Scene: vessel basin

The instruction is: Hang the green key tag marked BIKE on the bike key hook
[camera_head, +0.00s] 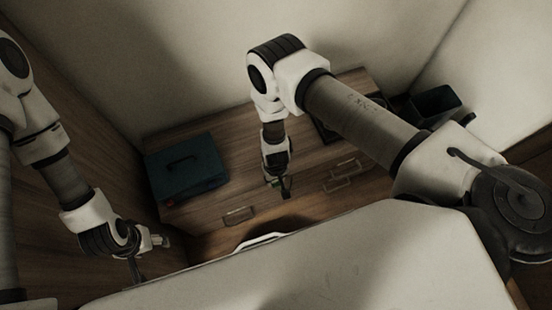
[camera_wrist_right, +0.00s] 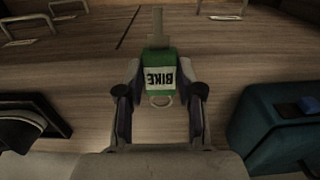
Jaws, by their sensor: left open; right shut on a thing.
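The green key tag (camera_wrist_right: 160,57) has a white label reading BIKE, upside down in the right wrist view. My right gripper (camera_wrist_right: 160,95) is shut on the tag, which sits between its fingertips. A pale ring hangs at the tag's near end, and a narrow upright greyish piece shows at its far end. In the head view my right gripper (camera_head: 283,189) is above the front part of the wooden cabinet top; the tag is too small to make out there. My left gripper (camera_head: 151,250) is open and empty at the lower left. I cannot make out the bike key hook.
A blue box (camera_head: 186,168) with a handle stands on the left of the wooden cabinet (camera_head: 230,150); it also shows in the right wrist view (camera_wrist_right: 275,125). Drawer handles (camera_head: 343,172) line the cabinet front. A dark bin (camera_head: 437,102) stands at the right. A dark tray (camera_wrist_right: 35,115) lies opposite the box.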

